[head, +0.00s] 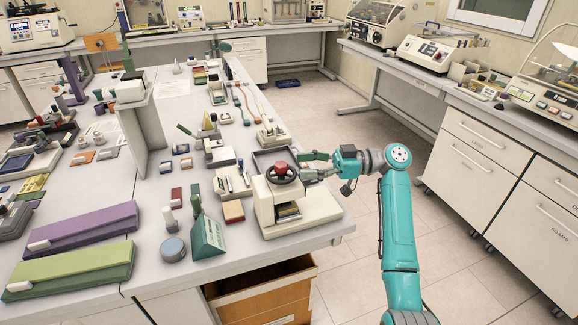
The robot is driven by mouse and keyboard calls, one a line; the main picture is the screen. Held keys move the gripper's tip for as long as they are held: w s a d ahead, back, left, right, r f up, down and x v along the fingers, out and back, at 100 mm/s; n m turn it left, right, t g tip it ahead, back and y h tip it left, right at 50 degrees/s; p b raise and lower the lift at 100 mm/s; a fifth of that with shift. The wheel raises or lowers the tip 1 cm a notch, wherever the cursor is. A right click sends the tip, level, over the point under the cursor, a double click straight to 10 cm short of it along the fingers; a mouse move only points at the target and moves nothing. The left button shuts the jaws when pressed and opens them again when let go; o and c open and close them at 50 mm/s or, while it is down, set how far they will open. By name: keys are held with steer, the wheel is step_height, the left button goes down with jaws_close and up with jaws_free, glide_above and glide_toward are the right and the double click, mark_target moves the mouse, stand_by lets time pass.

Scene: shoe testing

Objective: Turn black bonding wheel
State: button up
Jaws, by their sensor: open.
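The black bonding wheel (281,177) is a dark handwheel around a red knob, on top of a cream bench press (265,210) at the table's near right corner. My gripper (308,166) reaches in from the right, with its fingers close to the wheel's right edge. It is open. I cannot tell whether a finger touches the rim. My teal arm comes up from the lower right of the view.
The white table (190,270) is crowded left of the press. A green wedge block (207,238), a round grey puck (173,249) and long purple (80,230) and green (70,270) blocks lie there. An open drawer (265,295) juts out below. The floor aisle to the right is clear.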

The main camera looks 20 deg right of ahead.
steer(key=shift+v, duration=2.8)
